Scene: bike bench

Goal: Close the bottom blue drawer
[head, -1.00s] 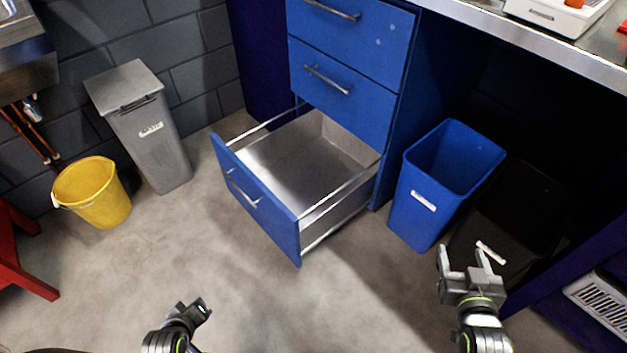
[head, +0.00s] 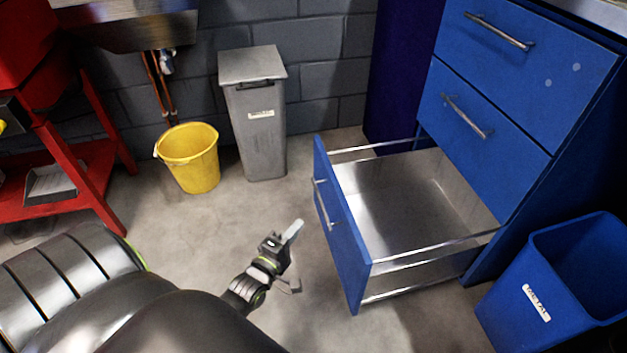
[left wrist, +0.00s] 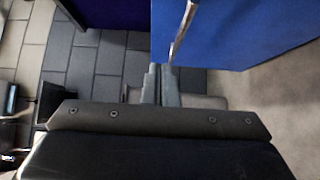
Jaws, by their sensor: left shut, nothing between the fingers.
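The bottom blue drawer (head: 343,232) is pulled out from the cabinet in the head view, and its metal inside (head: 410,205) looks empty. Its front carries a bar handle (head: 322,206). My left gripper (head: 294,232) is in front of the drawer front, to its left in the head view, with a gap between them. In the left wrist view the shut fingers (left wrist: 161,85) point toward a blue panel (left wrist: 240,30) with a metal handle (left wrist: 183,30). Whether they touch it I cannot tell. The right gripper is out of view.
A blue bin (head: 570,290) stands right of the drawer. A yellow bucket (head: 190,160) and a grey lidded bin (head: 257,120) stand by the wall. A red stand (head: 75,190) is at the left. Floor (head: 250,205) between bucket and drawer is clear.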

